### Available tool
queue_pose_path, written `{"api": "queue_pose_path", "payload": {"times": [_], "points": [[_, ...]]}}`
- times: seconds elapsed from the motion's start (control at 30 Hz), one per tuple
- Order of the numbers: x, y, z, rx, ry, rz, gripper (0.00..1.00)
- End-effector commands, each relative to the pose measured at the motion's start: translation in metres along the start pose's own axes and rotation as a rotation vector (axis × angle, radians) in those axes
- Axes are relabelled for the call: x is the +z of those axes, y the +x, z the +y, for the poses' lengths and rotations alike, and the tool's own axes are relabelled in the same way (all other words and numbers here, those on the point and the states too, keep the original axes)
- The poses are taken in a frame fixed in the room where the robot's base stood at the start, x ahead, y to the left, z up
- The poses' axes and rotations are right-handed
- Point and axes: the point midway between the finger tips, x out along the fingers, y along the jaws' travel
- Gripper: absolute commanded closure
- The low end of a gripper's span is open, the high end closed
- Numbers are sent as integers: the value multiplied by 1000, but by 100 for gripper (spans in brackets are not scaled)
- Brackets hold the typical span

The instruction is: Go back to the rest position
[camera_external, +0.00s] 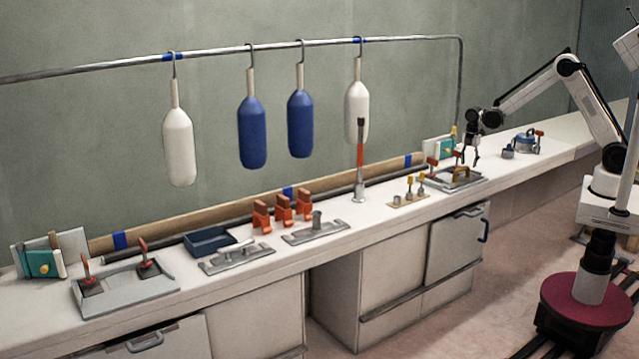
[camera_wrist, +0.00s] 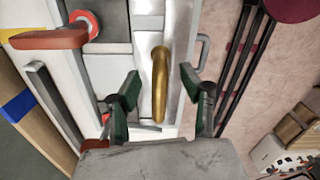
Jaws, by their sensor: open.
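My gripper (camera_external: 471,160) is open and hangs above the grey plate (camera_external: 478,184) with a brass handle (camera_external: 460,174), towards the right of the counter. In the wrist view, the two dark green fingertips of my gripper (camera_wrist: 160,78) stand apart on either side of the brass handle (camera_wrist: 159,85). Nothing is held between the fingers. The handle appears below the fingertips; the exact gap is hard to tell. My arm reaches from the right side over the counter.
Red-handled levers (camera_external: 433,166) stand beside the plate. A blue-and-grey pot (camera_external: 524,142) and small grey cup (camera_external: 508,151) stand to the right. A black-and-red upright lever (camera_external: 360,160) stands left. White and blue fenders (camera_external: 251,130) hang from a rail (camera_external: 210,55).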

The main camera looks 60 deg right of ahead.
Motion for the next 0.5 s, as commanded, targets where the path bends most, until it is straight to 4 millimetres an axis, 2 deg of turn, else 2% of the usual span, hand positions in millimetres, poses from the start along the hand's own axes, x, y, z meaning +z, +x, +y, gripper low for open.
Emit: {"api": "queue_pose_path", "payload": {"times": [0.1,0.23,0.5], "points": [[0,-25,-1,0,0,0,59],[0,-48,0,0,0,0,59],[0,-71,0,0,0,0,59]]}}
